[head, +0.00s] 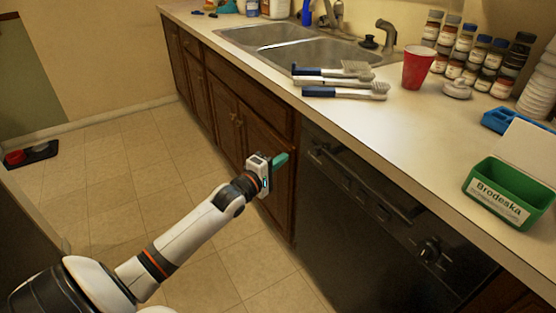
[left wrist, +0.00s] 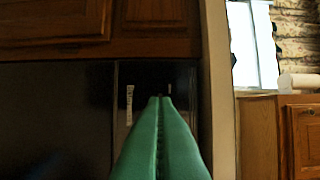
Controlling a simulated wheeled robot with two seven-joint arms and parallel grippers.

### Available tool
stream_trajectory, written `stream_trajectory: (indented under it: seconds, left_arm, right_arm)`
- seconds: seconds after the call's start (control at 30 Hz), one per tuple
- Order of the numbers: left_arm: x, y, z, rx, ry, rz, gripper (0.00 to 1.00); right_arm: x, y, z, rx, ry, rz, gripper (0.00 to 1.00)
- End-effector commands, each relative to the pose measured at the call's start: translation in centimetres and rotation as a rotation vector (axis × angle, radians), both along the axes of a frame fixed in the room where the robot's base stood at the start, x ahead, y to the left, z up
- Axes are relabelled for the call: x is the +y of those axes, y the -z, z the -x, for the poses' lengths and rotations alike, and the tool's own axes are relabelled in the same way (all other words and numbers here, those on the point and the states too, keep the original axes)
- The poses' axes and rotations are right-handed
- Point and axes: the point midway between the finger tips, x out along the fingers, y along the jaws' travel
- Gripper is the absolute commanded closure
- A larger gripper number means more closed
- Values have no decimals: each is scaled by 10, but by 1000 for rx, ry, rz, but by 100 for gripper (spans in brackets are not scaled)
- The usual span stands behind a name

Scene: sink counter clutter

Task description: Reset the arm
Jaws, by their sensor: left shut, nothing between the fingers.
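My left arm (head: 195,232) reaches in from the lower left over the tiled floor. Its gripper (head: 281,160) has green fingers and points at the cabinet front beside the dishwasher, below the counter edge. In the left wrist view the two green fingers (left wrist: 160,135) lie together with nothing between them. Whether the fingertips touch the cabinet cannot be told. My right gripper is not in view.
The counter (head: 400,130) bears several brushes (head: 345,92), a red cup (head: 418,67), spice jars (head: 465,45) and a green bin (head: 508,190) marked "Brodeska". The sink (head: 290,42) is at the back. The dishwasher (head: 370,215) stands below.

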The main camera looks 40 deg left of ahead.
Motion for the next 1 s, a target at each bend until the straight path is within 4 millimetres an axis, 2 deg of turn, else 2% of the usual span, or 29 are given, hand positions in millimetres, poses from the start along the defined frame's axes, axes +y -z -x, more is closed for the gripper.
stream_trajectory:
  seconds: [0.13,0.63,0.73,0.77,0.87,0.97,1.0]
  left_arm:
    - [0,0,6,0,0,0,100]
    - [0,0,6,0,0,0,100]
    - [0,7,7,13,-3,-14,100]
    - [0,13,7,26,-6,-26,100]
    - [-2,52,14,105,-18,-119,100]
    - [-8,116,31,239,-15,-278,100]
    - [-12,145,41,303,-2,-353,100]
  right_arm:
    - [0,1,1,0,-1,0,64]
    - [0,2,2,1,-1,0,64]
    - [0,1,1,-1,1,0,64]
    - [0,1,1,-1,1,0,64]
    - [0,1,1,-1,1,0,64]
    - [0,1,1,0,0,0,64]
    - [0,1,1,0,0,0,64]
